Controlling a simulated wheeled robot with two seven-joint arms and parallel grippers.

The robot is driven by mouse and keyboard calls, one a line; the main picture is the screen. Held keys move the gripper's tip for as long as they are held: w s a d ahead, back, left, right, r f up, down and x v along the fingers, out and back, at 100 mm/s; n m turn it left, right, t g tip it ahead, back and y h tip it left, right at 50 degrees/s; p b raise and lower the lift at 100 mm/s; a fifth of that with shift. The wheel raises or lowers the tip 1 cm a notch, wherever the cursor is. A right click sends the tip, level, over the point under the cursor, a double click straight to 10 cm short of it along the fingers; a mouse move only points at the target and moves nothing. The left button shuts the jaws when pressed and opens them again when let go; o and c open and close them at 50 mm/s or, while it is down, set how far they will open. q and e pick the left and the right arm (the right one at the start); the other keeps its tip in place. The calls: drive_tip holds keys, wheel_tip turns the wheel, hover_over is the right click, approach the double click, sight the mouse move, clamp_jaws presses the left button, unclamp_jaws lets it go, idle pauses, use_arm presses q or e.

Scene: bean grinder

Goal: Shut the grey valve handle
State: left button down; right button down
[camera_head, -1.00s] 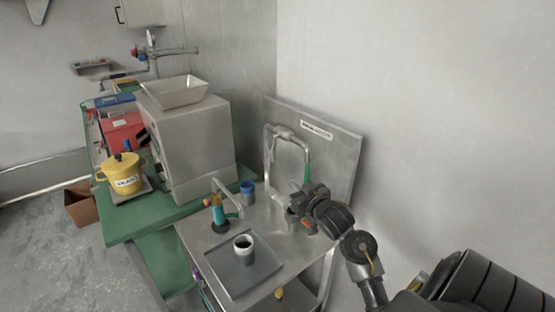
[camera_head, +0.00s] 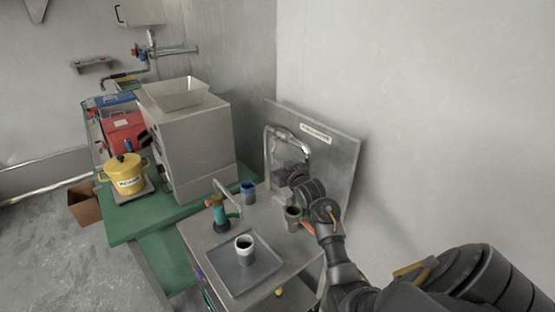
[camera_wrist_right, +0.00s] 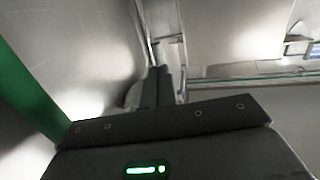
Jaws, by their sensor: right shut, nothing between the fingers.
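A bent grey metal pipe (camera_head: 304,147) stands in front of an upright steel panel on the steel table. A grey fitting, which may be the valve handle, sits at the top of its bend; I cannot make out its handle clearly. My right gripper (camera_head: 284,168) is shut and empty, beside the pipe's lower part and in front of the panel. In the right wrist view its dark fingers (camera_wrist_right: 160,86) are together, close to a thin grey upright bar (camera_wrist_right: 143,30). Whether they touch it I cannot tell. My left gripper is out of view.
The steel panel (camera_head: 338,170) and wall lie right behind the gripper. Near it stand a dark-filled cup (camera_head: 293,212), a blue cup (camera_head: 249,187) and a tap-like fitting (camera_head: 218,211). A tray (camera_head: 232,277) holds a white-rimmed cup (camera_head: 244,244). A grinder box (camera_head: 198,145) stands left.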

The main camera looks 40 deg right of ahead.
sight(272, 157)
drive_tip(key=shift+x, duration=1)
drive_tip(key=shift+f, duration=0.1)
drive_tip(key=t+b, duration=0.1)
drive_tip(key=b, duration=0.2)
drive_tip(key=shift+w, duration=0.4)
drive_tip(key=shift+r, duration=0.25)
